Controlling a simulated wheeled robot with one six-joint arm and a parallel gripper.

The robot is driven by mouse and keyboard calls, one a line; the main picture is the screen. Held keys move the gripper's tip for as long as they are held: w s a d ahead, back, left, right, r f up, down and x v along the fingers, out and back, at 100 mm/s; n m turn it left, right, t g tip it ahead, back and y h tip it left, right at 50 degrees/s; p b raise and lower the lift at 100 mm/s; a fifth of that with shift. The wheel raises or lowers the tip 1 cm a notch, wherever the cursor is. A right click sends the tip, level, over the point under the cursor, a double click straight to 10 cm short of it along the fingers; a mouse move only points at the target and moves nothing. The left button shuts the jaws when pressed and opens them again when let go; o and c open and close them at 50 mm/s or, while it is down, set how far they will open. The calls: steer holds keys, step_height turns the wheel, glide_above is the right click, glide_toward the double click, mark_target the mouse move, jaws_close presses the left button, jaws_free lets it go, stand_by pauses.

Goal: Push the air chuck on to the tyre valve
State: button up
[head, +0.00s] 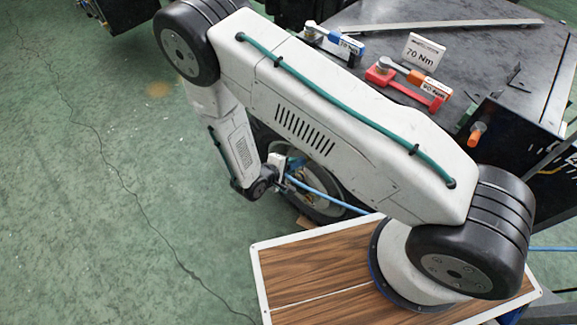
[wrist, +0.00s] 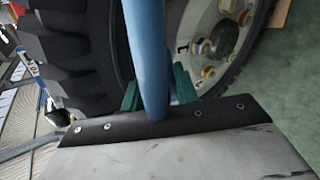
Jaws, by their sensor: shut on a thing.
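The wheel fills much of the wrist view, with its black treaded tyre (wrist: 80,40) at left and its pale rim (wrist: 208,28) with yellow-ringed studs at right. It shows partly behind my arm in the head view. My gripper (wrist: 157,88) points at the wheel with its green fingers close together, shut on the air chuck. The chuck is hidden behind its blue hose (wrist: 145,45), which runs across the wrist view. In the head view the hose (head: 325,195) trails right from the gripper. I cannot make out the tyre valve or whether the chuck touches it.
A dark bench (head: 480,50) stands at the back right. It holds a red torque wrench (head: 405,85), a blue-and-white one (head: 335,42) and a "70 Nm" sign (head: 422,53). An orange-handled tool (head: 476,132) is at its edge. The green floor (head: 90,200) at left is clear.

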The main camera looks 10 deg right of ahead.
steer(key=shift+d+f, duration=0.1)
steer(key=o, duration=1.1)
steer(key=shift+w, duration=0.1)
steer(key=shift+o, duration=0.2)
steer(key=v, duration=0.7)
steer(key=shift+a+r, duration=0.2)
steer(key=shift+a, duration=0.05)
